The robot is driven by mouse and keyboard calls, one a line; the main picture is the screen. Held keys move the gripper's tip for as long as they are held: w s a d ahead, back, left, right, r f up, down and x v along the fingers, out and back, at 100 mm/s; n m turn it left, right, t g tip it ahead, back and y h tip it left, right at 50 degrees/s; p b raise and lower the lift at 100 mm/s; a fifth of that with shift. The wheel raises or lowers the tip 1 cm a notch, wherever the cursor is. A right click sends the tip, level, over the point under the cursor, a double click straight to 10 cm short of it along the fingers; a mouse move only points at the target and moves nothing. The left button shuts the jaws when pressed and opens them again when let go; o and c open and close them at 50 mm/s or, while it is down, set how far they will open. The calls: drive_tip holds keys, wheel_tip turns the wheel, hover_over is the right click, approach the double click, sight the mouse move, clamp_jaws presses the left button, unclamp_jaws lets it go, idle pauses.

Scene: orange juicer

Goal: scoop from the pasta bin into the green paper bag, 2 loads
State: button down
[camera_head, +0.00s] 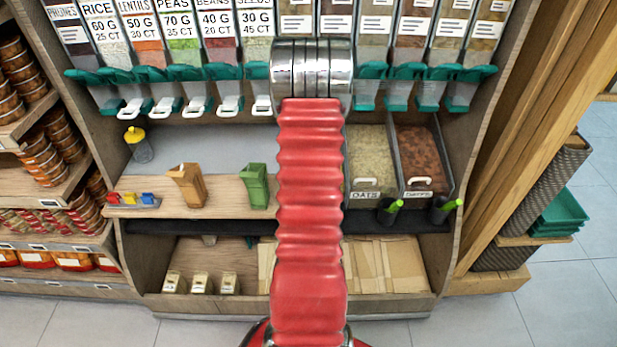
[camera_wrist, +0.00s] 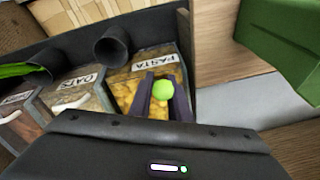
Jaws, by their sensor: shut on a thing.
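In the wrist view my gripper (camera_wrist: 162,96) is shut on the scoop, whose round lime-green handle end (camera_wrist: 163,89) shows between the dark fingers. The scoop's bowl is hidden below them. The pasta bin (camera_wrist: 145,66), labelled PASTA and holding yellow pasta, lies behind and under the fingers. I cannot tell whether the scoop touches the pasta or is loaded. The green paper bag (camera_wrist: 285,42) is at the upper right of the wrist view. In the head view the green bag (camera_head: 253,187) stands on the shelf left of my arm, which hides the gripper and the pasta bin.
The oats bin (camera_head: 367,182) and a bin of reddish-brown food (camera_head: 421,188) stand to the right. An empty dark holder (camera_wrist: 112,46) is by the pasta bin. A brown paper bag (camera_head: 187,186) stands left of the green one.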

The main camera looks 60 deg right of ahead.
drive_tip(key=shift+t+h, duration=0.4)
drive_tip(key=shift+h, duration=0.5)
drive_tip(key=shift+d+r+x, duration=0.1)
drive_tip(key=shift+d+x, duration=0.05)
drive_tip(key=shift+x, duration=0.9)
drive_tip(key=shift+d+r+x, duration=0.1)
drive_tip(key=shift+d+x, duration=0.05)
drive_tip(key=shift+x, duration=0.9)
drive_tip(key=shift+d+x, duration=0.15)
drive_tip(key=shift+x, duration=0.9)
drive_tip(key=shift+w+r, duration=0.15)
drive_tip(key=shift+r, duration=0.05)
drive_tip(key=shift+s+r, duration=0.1)
drive_tip(key=shift+s, duration=0.2)
drive_tip(key=shift+w+a+h, duration=0.1)
drive_tip(key=shift+a+h, duration=0.05)
drive_tip(key=shift+h, duration=0.15)
drive_tip(key=shift+a+r, duration=0.15)
drive_tip(key=shift+r, duration=0.25)
drive_tip(key=shift+a+r+h, duration=0.5)
drive_tip(key=shift+a+r, duration=0.25)
drive_tip(key=shift+r, duration=0.2)
drive_tip(key=s+a+r+h, duration=0.1)
drive_tip(key=s+a+r, duration=0.1)
drive_tip(key=a+r, duration=0.3)
drive_tip(key=shift+s+r+t+h, duration=0.3)
drive_tip(key=shift+h, duration=0.1)
